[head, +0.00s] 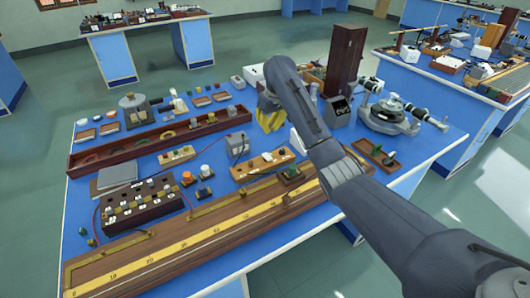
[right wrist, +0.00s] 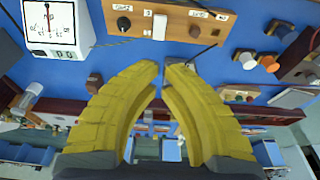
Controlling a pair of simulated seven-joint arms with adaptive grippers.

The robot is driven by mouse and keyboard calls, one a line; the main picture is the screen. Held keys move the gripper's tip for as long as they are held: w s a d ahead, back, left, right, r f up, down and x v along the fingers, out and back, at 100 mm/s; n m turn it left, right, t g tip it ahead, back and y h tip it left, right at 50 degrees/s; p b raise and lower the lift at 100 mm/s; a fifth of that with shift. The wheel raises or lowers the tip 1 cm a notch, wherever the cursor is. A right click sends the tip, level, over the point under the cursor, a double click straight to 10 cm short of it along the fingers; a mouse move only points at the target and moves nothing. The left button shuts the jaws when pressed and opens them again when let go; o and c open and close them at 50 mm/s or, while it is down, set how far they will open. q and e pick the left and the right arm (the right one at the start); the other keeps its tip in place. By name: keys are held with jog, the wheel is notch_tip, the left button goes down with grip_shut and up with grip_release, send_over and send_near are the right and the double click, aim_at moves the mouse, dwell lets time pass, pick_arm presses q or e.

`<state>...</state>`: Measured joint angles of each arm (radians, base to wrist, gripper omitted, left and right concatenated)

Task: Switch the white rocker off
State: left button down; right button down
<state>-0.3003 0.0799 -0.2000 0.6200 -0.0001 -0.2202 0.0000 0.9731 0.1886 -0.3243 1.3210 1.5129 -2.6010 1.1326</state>
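A light wooden board (head: 245,172) lies near the middle of the blue bench. It also shows at the top of the right wrist view (right wrist: 185,14), with a white rocker (right wrist: 160,26) between a black knob (right wrist: 124,24) and dark terminals. I cannot tell which way the rocker is tipped. My right gripper (head: 268,120), with yellow fingers, is above the bench, behind the board in the head view. In the right wrist view its fingertips (right wrist: 163,66) are drawn close together, with nothing clearly held, and apart from the rocker. My left gripper is out of view.
A white meter (right wrist: 52,28) stands beside the board. A dark wire crosses near the board. Orange and white knobs (head: 206,170) lie left of it, and a long scaled wooden rail (head: 170,258) runs along the front. A tall brown box (head: 346,60) stands behind my right arm.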

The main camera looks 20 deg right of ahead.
jog(key=shift+f, duration=0.1)
send_near(266, 156)
jog(key=x, duration=0.2)
jog(key=w+x, duration=0.1)
jog(key=x, duration=0.2)
jog(key=shift+a, duration=0.15)
jog(key=shift+s+f, duration=0.2)
jog(key=shift+f, duration=1)
jog(key=shift+s+f+t, duration=0.25)
jog(key=shift+f+t, duration=0.2)
jog(key=shift+t, duration=0.25)
jog(key=shift+w, duration=0.1)
jog(key=shift+w+r, duration=0.1)
jog(key=shift+w, duration=0.05)
